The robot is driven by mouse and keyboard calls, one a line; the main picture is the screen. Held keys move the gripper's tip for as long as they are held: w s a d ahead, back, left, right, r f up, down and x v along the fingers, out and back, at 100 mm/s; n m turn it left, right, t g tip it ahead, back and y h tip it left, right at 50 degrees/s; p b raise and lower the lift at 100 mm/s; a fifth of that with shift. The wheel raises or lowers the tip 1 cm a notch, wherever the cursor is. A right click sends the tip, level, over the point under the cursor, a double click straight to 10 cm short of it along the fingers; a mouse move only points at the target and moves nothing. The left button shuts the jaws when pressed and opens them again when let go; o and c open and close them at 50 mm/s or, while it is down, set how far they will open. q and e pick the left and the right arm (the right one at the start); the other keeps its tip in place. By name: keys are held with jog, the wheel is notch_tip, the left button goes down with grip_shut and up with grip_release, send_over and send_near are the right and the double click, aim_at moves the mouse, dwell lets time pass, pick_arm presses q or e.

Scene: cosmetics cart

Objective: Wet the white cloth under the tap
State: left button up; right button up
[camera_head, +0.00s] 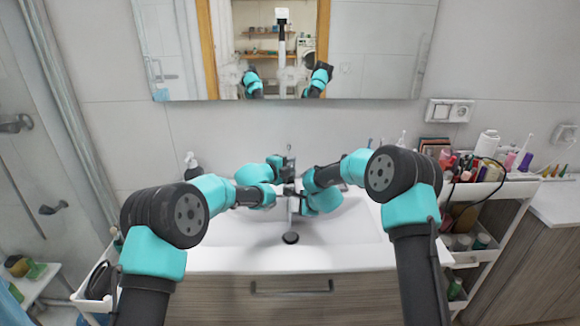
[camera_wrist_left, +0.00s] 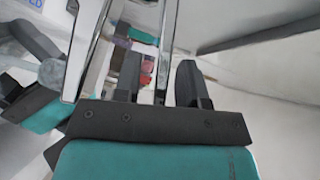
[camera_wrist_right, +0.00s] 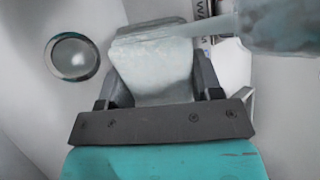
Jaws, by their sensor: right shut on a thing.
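The chrome tap (camera_head: 291,160) stands at the back of the white sink (camera_head: 350,235). My left gripper (camera_head: 286,171) is at the tap. In the left wrist view its fingers (camera_wrist_left: 157,82) are apart, with a chrome bar of the tap (camera_wrist_left: 163,45) between them; contact is unclear. My right gripper (camera_head: 303,194) is low beside the tap, over the basin. In the right wrist view it is shut on the white cloth (camera_wrist_right: 153,72). The tap spout (camera_wrist_right: 280,25) reaches in from the right, and a pale streak, apparently water, crosses the cloth's top edge. The cloth is hidden in the head view.
The drain (camera_head: 290,238) is in the basin's middle and also shows in the right wrist view (camera_wrist_right: 73,57). A soap bottle (camera_head: 192,166) stands at the back left. A cart (camera_head: 500,185) crowded with cosmetics is at the right. A mirror (camera_head: 370,50) hangs behind.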

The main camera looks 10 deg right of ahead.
pick_arm(q)
grip_shut()
dwell(0.4)
